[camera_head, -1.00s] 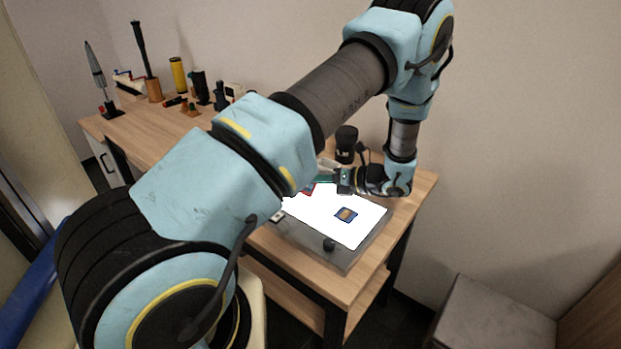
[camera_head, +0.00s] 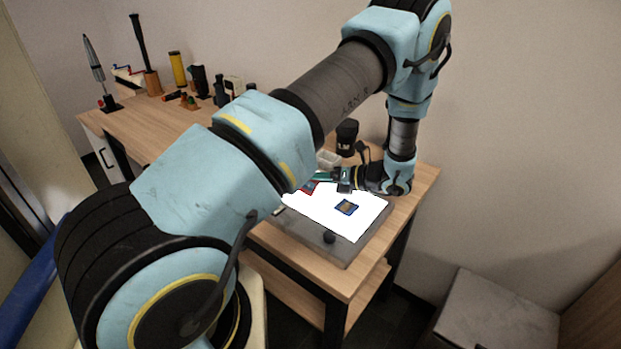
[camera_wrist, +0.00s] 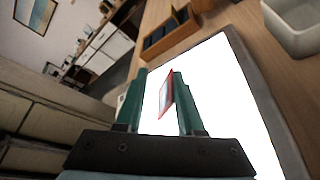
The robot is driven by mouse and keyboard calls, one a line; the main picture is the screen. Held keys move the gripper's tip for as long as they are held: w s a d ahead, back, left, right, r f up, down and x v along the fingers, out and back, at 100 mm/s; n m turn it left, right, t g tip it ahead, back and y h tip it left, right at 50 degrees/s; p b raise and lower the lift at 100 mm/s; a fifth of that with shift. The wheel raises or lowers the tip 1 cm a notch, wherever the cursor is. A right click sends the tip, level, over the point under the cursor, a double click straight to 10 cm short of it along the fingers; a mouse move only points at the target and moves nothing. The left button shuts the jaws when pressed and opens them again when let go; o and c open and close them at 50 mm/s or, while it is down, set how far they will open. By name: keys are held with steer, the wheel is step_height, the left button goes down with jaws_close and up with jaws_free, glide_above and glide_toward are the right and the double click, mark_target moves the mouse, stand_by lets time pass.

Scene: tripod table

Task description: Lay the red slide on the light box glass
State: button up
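The red slide (camera_head: 310,187) is at the far left corner of the bright light box glass (camera_head: 365,221) in the head view. In the wrist view the red slide (camera_wrist: 166,94) stands out between my gripper's green fingers, closer to the right one, with a gap to the left one. My gripper (camera_wrist: 160,82) looks open, with its fingers spread over the glass (camera_wrist: 228,110). In the head view my gripper (camera_head: 322,177) reaches leftward, low over the far edge of the glass. I cannot tell whether the slide lies flat or leans.
A blue-framed slide (camera_head: 346,207) lies on the glass. A dark knob (camera_head: 329,237) sits at the box's front. A white bin (camera_head: 328,159) and a black cylinder (camera_head: 347,137) stand behind. The wrist view shows a dark compartment tray (camera_wrist: 171,33) beyond the fingers.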

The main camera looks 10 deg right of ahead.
steer(key=shift+s+d+b, duration=0.25)
steer(key=shift+d+b, duration=0.05)
steer(key=shift+d, duration=0.25)
steer(key=b+v, duration=0.3)
steer(key=v, duration=0.6)
steer(key=shift+s+d+r, duration=0.2)
steer(key=shift+s, duration=0.05)
